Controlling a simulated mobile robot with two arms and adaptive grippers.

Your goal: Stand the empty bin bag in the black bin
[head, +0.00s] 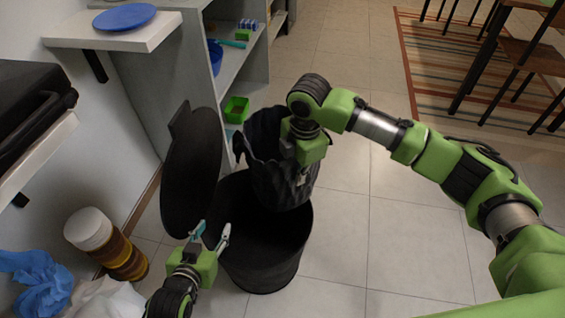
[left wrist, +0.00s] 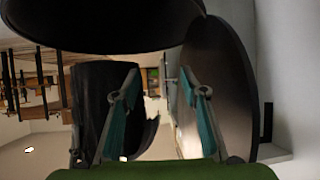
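The black bin (head: 262,268) stands on the tiled floor with its round lid (head: 190,165) raised at its left. The dark, empty bin bag (head: 268,170) is upright and open-topped over the bin's mouth. I cannot tell how far its bottom is inside. My right gripper (head: 301,180) points down at the bag's right side and appears shut on its wall. My left gripper (head: 211,232) is open and empty at the bin's left edge, near the lid. In the left wrist view its fingers are apart, with the bag (left wrist: 88,95) at left and the lid (left wrist: 225,85) at right.
A brown bottle with a white top (head: 107,243), blue crumpled bag (head: 35,280) and white bag (head: 105,300) are at lower left. A shelf unit (head: 240,65) with a green tray (head: 237,109) stands behind the bin. Floor at right is clear beneath my right arm.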

